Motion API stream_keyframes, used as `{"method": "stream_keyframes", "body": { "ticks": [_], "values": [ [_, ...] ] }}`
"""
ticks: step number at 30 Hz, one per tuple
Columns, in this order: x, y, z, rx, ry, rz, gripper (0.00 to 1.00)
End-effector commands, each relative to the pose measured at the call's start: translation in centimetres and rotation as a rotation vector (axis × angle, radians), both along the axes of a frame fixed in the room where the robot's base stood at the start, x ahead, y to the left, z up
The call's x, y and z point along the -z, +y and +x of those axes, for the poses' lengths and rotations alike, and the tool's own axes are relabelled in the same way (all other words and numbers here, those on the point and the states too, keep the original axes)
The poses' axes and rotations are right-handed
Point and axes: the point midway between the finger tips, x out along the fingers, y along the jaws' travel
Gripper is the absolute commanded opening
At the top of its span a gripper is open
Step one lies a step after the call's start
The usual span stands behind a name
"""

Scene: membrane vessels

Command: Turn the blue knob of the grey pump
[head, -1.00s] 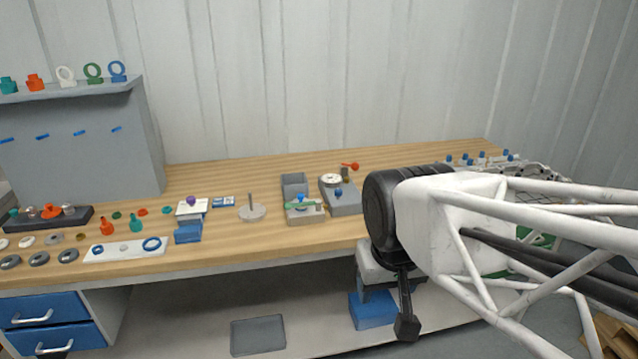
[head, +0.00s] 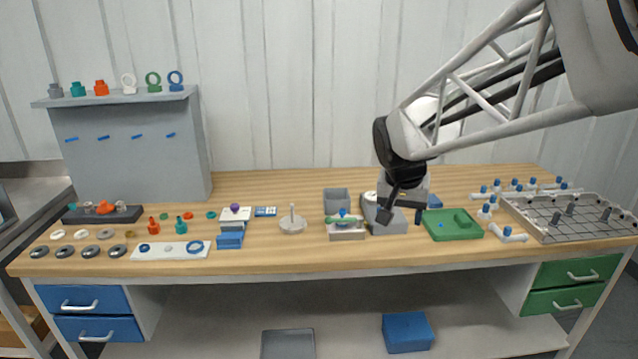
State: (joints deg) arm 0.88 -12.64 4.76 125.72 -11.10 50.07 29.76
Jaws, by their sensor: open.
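The grey pump (head: 374,224) appears to be the grey block right of centre on the bench, with a pale round part (head: 370,195) on top. My arm reaches in from the upper right, and my gripper (head: 403,216) hangs pointing down over or just in front of the pump's right side. It is open, with nothing seen between its dark fingers. My gripper hides much of the pump, and I cannot make out its blue knob. Whether the fingers touch the pump cannot be told.
Just left stands a grey device (head: 346,234) with a green bar and blue knob (head: 343,212). A green tray (head: 437,231) lies close on the right, then a grey rack (head: 545,232). Rings and small fittings fill the bench's left. The bench front edge is clear.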

Motion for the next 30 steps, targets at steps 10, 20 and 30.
{"method": "stream_keyframes", "body": {
  "ticks": [10,20,30],
  "values": [
    [1.4,-1.0,8.8,0.127,-0.016,-0.015,0.57],
    [3.8,-2.0,16.9,0.247,-0.042,-0.028,0.57],
    [7.4,-3.0,25.0,0.367,-0.073,-0.039,0.57]
  ]
}}
